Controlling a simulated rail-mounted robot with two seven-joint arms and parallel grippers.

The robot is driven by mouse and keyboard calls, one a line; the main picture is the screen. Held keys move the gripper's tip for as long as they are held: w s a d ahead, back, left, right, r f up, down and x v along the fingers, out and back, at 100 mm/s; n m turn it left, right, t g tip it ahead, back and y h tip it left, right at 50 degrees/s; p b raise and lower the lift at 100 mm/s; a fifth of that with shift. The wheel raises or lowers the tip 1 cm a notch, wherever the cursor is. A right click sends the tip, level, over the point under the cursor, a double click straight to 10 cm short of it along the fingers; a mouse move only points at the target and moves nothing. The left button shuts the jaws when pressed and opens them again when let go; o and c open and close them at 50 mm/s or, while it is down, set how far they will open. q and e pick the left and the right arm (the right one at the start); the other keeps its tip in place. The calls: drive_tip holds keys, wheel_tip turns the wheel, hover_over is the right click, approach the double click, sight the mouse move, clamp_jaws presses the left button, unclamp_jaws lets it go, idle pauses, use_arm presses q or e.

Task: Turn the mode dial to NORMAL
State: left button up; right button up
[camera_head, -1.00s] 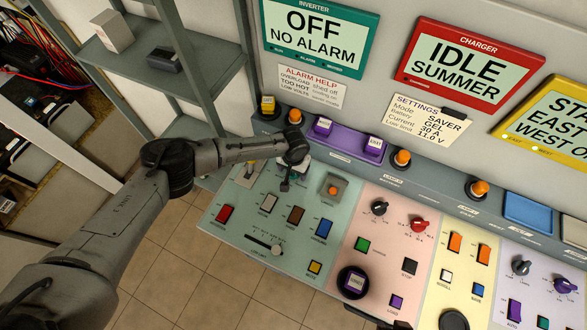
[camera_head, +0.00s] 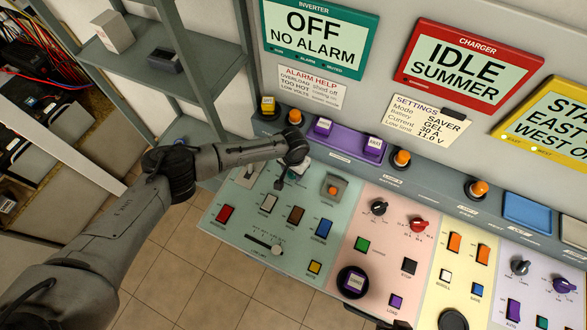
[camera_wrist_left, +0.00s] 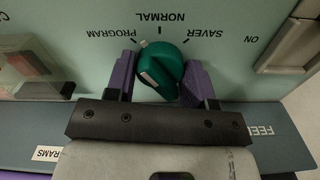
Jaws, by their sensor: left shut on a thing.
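The green mode dial (camera_wrist_left: 160,68) sits on the pale green panel between the two purple fingers of my left gripper (camera_wrist_left: 162,80). The gripper is shut on the dial. The labels PROGRAM, NORMAL (camera_wrist_left: 160,22) and SAVER appear upside down around it in the wrist view. A small pale mark on the dial's edge lies between the PROGRAM and NORMAL ticks; which end of the dial points is hard to tell. In the head view my left gripper (camera_head: 287,178) is over the panel's upper left part and mostly hides the dial. My right gripper is not in view.
A slider (camera_head: 264,244) and several coloured buttons lie below the dial. An orange button in a grey guard (camera_head: 334,188) is close on its right. A ledge with purple switches (camera_head: 349,136) runs behind. A grey shelf unit (camera_head: 190,80) stands left of the console.

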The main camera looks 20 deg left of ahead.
use_arm(q)
drive_tip(key=m, duration=0.4)
drive_tip(key=shift+m, duration=1.3)
drive_tip(key=o, duration=0.9)
drive_tip(key=shift+r, duration=0.1)
